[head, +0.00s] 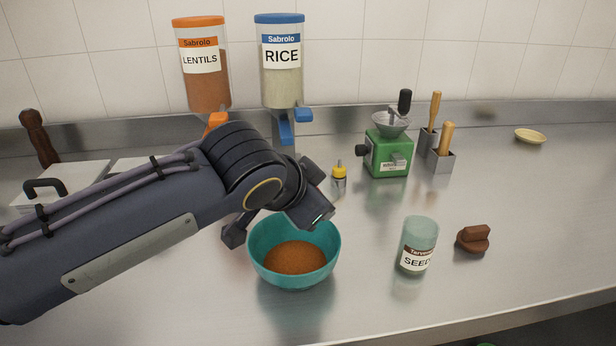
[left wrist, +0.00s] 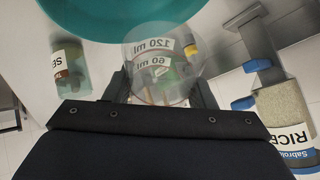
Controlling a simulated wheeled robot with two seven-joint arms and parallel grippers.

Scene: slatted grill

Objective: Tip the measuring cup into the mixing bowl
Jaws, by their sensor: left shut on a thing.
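The teal mixing bowl (head: 327,262) stands on the steel counter, holding an orange-brown heap that looks like lentils (head: 296,259). Its rim also crosses the top of the left wrist view (left wrist: 105,14). My left gripper (left wrist: 163,90) is shut on the clear measuring cup (left wrist: 150,68), which has 120 ml and 60 ml marks. The cup looks see-through, with no contents I can make out. In the head view my left wrist is over the bowl's back rim, and the cup is hidden behind it. My right gripper is in neither view.
A seed jar (head: 418,245) and a brown lid-like piece (head: 473,239) stand right of the bowl. Behind are lentil (head: 205,90) and rice (head: 282,90) dispensers, a small yellow-topped bottle (head: 339,178) and a green grinder (head: 388,153). The front right counter is clear.

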